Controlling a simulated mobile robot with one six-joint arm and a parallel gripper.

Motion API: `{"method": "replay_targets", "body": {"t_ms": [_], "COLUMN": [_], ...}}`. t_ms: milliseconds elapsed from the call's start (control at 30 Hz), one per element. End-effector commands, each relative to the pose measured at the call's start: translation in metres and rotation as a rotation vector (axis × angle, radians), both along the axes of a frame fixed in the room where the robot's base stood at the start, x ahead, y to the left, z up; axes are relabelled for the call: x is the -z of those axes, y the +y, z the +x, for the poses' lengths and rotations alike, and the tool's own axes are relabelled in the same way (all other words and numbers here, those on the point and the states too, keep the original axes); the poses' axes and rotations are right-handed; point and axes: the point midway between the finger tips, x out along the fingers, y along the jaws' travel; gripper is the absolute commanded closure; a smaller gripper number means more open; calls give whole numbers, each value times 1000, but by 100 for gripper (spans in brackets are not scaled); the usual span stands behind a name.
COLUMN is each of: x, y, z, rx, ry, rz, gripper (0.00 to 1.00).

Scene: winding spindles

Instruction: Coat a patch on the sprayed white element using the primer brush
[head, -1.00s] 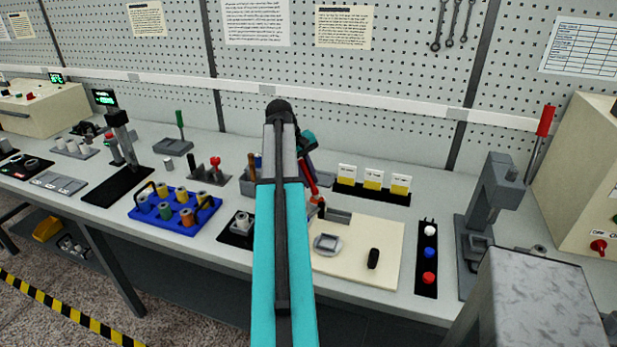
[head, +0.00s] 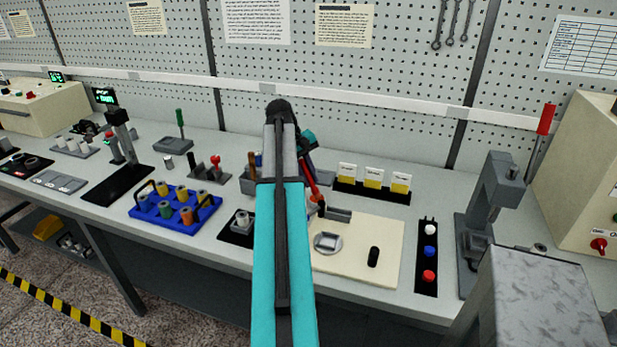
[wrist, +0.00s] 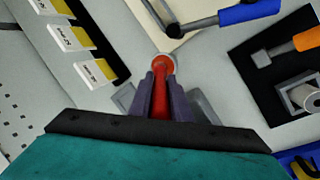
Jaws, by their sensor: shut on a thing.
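My gripper (wrist: 161,88) is shut on a red-handled tool (wrist: 162,78), which I take to be the primer brush; its tip is not clear. Its rounded red end points away from the wrist, in front of a small pale round thing on the bench. In the head view the red handle (head: 311,184) slants downward behind my arm, near the small racks. A pale, roughly cylindrical element (head: 242,218) sits in a grey holder on a black mat left of my arm. It also shows in the wrist view (wrist: 310,96), apart from the held tool. I cannot tell whether it is coated.
A blue tray (head: 150,210) with several spools stands left. An orange-handled tool (wrist: 305,40) and a blue-handled tool (wrist: 250,12) lie near the mat. Yellow-labelled cards (head: 373,178) stand behind.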

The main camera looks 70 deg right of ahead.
Motion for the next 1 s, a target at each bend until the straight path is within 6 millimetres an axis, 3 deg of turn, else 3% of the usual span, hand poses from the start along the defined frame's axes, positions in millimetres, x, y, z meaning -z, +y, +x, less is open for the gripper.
{"method": "replay_targets", "body": {"t_ms": [233,1000], "x": [-3,-44], "y": [0,0], "z": [0,0], "rx": [0,0], "ry": [0,0], "rz": [1,0], "gripper": [100,100]}}
